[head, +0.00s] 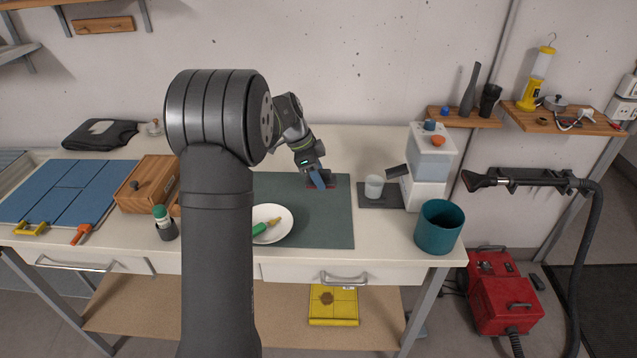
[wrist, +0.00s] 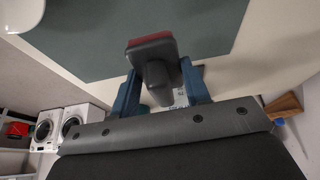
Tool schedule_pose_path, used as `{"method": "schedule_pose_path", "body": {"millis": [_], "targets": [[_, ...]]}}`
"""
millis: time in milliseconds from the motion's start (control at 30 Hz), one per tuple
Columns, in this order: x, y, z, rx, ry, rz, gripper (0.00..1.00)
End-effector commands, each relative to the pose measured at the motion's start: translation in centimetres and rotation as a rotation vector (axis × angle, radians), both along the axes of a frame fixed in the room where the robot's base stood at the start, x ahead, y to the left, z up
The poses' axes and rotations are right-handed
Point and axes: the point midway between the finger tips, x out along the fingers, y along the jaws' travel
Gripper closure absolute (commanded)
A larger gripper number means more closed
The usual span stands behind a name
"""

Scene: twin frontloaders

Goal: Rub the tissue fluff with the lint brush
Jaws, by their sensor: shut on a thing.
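My gripper (head: 318,178) is over the right part of the green mat. Its blue fingers are shut on the lint brush (wrist: 155,50), which has a dark grey handle and a red pad. In the wrist view the gripper (wrist: 162,82) has one finger on each side of the handle. In the head view the red pad (head: 327,185) shows at the fingertips, low over the mat; I cannot tell whether it touches. A dark folded garment (head: 82,137) lies at the back left of the bench. A pale patch (head: 101,128) on it may be the tissue fluff, too small to be sure.
The green mat (head: 335,225) also bears a white plate (head: 285,234) with a green-handled tool. A wooden box (head: 140,197) and a green-capped bottle (head: 163,225) stand left. A white cup (head: 374,187), a dispenser (head: 428,170) and a teal bin (head: 438,232) stand right.

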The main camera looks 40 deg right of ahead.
Motion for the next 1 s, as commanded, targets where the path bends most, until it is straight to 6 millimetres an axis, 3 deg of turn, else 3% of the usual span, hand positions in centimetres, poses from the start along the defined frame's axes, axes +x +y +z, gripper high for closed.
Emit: {"method": "schedule_pose_path", "body": {"millis": [300,733,867,1000], "targets": [[0.0,0.0,2.6,-0.002,-0.002,0.0,0.78],[0.5,0.3,2.7,0.0,-0.001,0.017,0.78],[3.0,2.0,2.8,0.0,0.0,0.104,0.78],[8.0,5.7,2.9,-0.001,-0.001,0.294,0.78]]}}
